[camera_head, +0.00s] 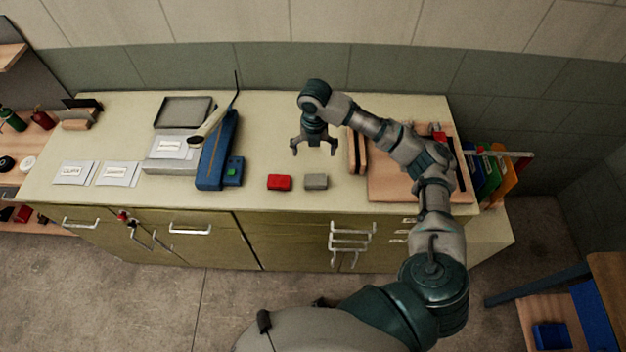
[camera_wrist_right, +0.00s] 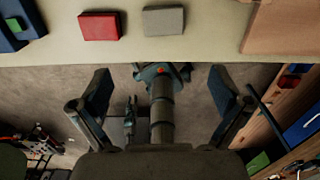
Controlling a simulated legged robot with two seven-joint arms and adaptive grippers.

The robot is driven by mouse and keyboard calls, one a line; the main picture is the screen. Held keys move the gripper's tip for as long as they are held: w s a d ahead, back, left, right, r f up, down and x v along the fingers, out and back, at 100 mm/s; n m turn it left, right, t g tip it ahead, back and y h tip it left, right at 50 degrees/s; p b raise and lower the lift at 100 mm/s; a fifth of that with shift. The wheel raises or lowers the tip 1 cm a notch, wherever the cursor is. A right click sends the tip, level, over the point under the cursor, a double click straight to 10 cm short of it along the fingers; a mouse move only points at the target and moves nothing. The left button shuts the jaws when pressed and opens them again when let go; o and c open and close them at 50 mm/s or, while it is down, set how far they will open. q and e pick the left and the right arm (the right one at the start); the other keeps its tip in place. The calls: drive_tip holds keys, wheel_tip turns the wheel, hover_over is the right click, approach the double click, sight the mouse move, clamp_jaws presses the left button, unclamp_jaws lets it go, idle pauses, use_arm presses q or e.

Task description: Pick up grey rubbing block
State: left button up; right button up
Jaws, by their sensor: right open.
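The grey rubbing block (camera_head: 316,181) lies flat near the front edge of the cream worktop, just right of a red block (camera_head: 279,182). In the right wrist view the grey block (camera_wrist_right: 164,21) shows at the top, beyond the fingertips, with the red block (camera_wrist_right: 99,26) to its left. My right gripper (camera_head: 314,149) is open and empty, with its fingers pointing down. In the head view it appears above and behind the grey block, apart from it. In the wrist view its two fingers (camera_wrist_right: 160,88) are spread wide. My left gripper does not show in the head view.
A blue device (camera_head: 217,155) with a green button stands left of the red block. A wooden board (camera_head: 395,185) lies to the right, beneath my right arm. A grey tray (camera_head: 183,112) sits at the back left. The worktop around the two blocks is clear.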

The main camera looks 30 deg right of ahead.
drive_tip(key=p, duration=0.1)
hover_over(315, 181)
wheel_tip(315, 181, down, 11)
drive_tip(key=shift+w+f, duration=0.1)
drive_tip(key=shift+f, duration=0.05)
drive_tip(key=f, duration=0.2)
drive_tip(key=f+p, duration=0.1)
drive_tip(key=f, duration=0.2)
drive_tip(key=shift+d+f, duration=0.2)
drive_tip(key=shift+f, duration=0.05)
drive_tip(key=shift+a, duration=0.1)
drive_tip(key=shift+r, duration=0.1)
drive_tip(key=c, duration=1.1)
